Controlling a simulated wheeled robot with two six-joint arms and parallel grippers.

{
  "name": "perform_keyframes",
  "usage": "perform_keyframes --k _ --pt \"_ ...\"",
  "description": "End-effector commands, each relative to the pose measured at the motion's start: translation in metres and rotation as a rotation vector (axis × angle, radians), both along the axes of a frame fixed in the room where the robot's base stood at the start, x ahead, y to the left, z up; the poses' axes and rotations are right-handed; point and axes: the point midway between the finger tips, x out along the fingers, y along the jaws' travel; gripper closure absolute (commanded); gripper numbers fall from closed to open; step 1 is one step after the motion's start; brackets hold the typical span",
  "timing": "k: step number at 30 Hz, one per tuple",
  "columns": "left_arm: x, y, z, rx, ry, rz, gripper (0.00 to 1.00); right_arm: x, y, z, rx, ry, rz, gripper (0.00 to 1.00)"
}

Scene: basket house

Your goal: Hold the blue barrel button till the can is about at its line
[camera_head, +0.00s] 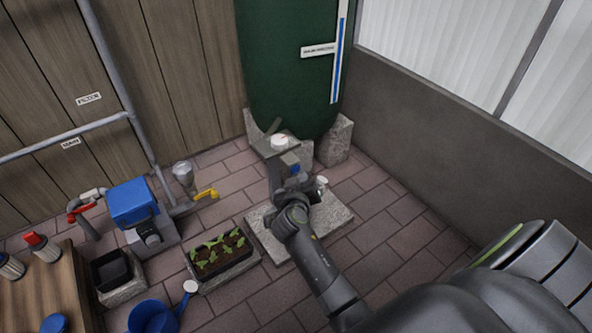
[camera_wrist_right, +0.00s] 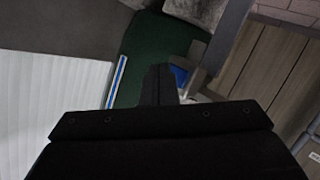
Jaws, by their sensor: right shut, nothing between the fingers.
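The green barrel (camera_head: 290,70) stands at the back, with a blue level strip (camera_head: 338,65) up its right side. It also shows in the wrist view (camera_wrist_right: 147,48). A small blue part (camera_head: 294,168), perhaps the button, is at a grey stand before the barrel; blue also shows in the wrist view (camera_wrist_right: 180,76), right beside the fingers. My right gripper (camera_head: 284,170) is shut and empty there; I cannot tell whether it touches the blue part. A blue watering can (camera_head: 150,316) is at the lower left, partly cut off; its fill line is not visible. My left gripper is out of view.
A planter (camera_head: 222,262) with seedlings sits left of a stone slab (camera_head: 334,219). A blue-topped pump (camera_head: 133,203) and a yellow-handled tap (camera_head: 206,194) are at the left, near a wooden table (camera_head: 42,299). Paving right of the slab is clear.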

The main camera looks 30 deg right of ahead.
Motion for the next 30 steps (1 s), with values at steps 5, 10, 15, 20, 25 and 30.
perform_keyframes --k 5,10,15,20,25,30 --pt "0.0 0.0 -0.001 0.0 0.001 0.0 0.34 0.002 0.0 0.0 0.0 -0.001 0.0 1.0" --pt "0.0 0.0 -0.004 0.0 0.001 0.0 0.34 0.008 0.0 0.0 0.0 -0.001 0.0 1.0" --pt "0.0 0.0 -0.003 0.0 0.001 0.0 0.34 0.009 0.001 0.0 0.0 0.0 0.0 1.0" --pt "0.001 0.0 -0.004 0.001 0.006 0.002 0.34 0.009 0.001 0.0 0.0 0.0 0.0 1.0" --pt "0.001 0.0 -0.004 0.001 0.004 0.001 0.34 0.01 0.001 0.0 0.0 0.0 0.0 1.0" --pt "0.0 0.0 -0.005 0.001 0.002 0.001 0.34 0.012 0.001 0.0 0.0 0.0 0.0 1.0"
